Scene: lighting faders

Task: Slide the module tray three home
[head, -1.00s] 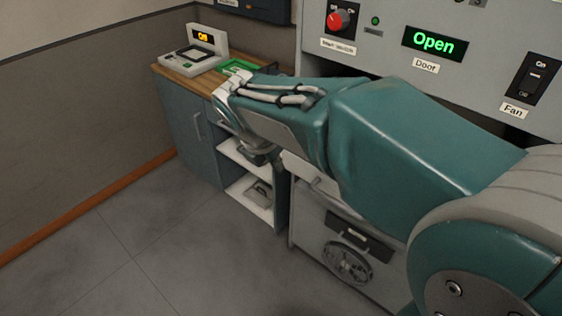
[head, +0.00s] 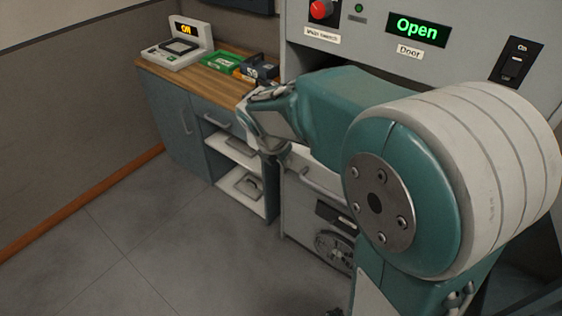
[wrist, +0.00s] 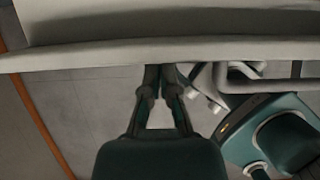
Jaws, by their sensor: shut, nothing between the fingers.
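My gripper (wrist: 162,72) is shut and empty in the wrist view. Its fingertips are at the lower edge of a wide pale panel (wrist: 160,25), which covers the top of that view. I cannot tell whether they touch. In the head view a pale front with a handle (head: 305,170) shows on the grey cabinet, just below my forearm. It may be a module tray, but no number is readable, so I cannot tell which is tray three. My arm hides part of it, and my fingertips are not clear in this view.
A wooden-topped bench (head: 200,88) stands left of the cabinet, with a device (head: 178,50), a green tray (head: 220,61) and dark blue modules (head: 258,68) on it. A fan unit (head: 335,248) sits low in the cabinet. The floor (head: 150,240) at left is clear.

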